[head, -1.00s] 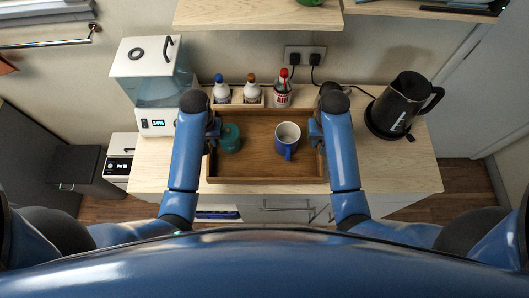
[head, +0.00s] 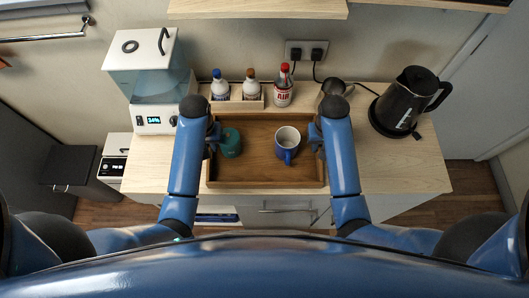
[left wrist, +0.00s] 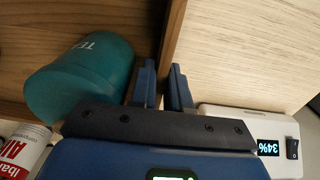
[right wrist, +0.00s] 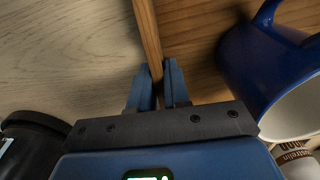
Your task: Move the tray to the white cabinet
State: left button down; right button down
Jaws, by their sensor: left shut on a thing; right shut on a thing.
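The wooden tray (head: 262,174) is a shallow brown box in the head view, at the counter's front middle. It holds a teal canister (head: 231,143) at its left and a blue mug (head: 287,146), white inside, right of its middle. My left gripper (head: 212,140) is shut on the tray's left wall; in the left wrist view its fingers (left wrist: 163,85) straddle that wall. My right gripper (head: 316,140) is shut on the right wall, which shows between its fingers in the right wrist view (right wrist: 158,85). I cannot tell whether the tray touches the counter. No white cabinet is identifiable for certain.
A pale wood counter (head: 410,165) lies under and around the tray. A white dispenser (head: 152,80) stands left, bottles (head: 283,90) and a small caddy behind, a metal pitcher (head: 333,88) back right, a black kettle (head: 405,98) right. Wooden shelf (head: 260,8) overhangs the back.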

pick_arm(q)
jog(key=c, duration=1.1)
grip_release()
pick_arm(e)
jog(key=c, duration=1.1)
grip_release()
pick_arm(q)
jog(key=shift+r+p, duration=0.1)
jog(key=shift+p, duration=0.2)
pick_arm(e)
jog(key=shift+r, duration=0.15)
